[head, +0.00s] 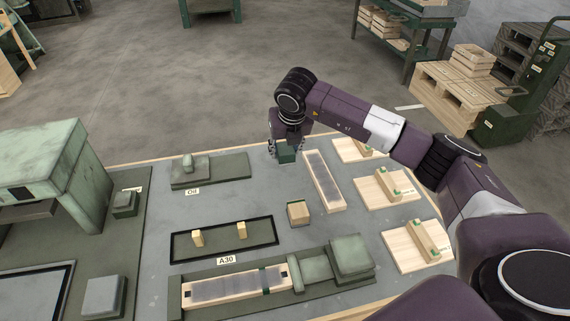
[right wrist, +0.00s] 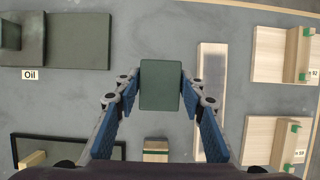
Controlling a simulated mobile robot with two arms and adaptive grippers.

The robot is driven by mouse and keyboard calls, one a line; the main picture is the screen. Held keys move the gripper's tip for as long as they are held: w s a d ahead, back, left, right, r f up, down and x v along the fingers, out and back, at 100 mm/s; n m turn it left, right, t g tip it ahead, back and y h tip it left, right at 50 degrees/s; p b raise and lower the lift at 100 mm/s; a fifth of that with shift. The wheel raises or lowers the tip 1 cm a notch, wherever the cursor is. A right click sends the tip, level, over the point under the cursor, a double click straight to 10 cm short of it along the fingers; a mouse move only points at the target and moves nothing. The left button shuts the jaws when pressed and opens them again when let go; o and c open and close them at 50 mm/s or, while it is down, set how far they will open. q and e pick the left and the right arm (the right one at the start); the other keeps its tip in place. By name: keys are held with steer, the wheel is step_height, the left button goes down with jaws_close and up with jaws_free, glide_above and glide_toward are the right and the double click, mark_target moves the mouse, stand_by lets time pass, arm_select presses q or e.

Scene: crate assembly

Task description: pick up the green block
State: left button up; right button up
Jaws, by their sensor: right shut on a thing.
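The green block (head: 287,152) is a dark green box at the far middle of the work table in the head view. It also shows in the right wrist view (right wrist: 161,85), upright between the fingers. My right gripper (head: 285,146) is over the block, pointing down, and is shut on it, with a blue-padded finger at each side in the right wrist view (right wrist: 160,90). I cannot tell whether the block touches the table. My left gripper is not in view.
A long wooden piece with a grey panel (head: 322,180) lies just right of the block. A small green-topped wooden block (head: 298,213) stands nearer. Wooden boards with green clips (head: 385,188) line the right side. The "Oil" fixture (head: 232,168) is at the left.

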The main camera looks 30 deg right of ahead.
mark_target(285, 148)
step_height(285, 148, up, 12)
steer(key=b, duration=0.1)
steer(key=shift+r, duration=0.15)
steer(key=o, duration=0.6)
steer(key=c, duration=0.4)
steer(key=shift+c, duration=0.2)
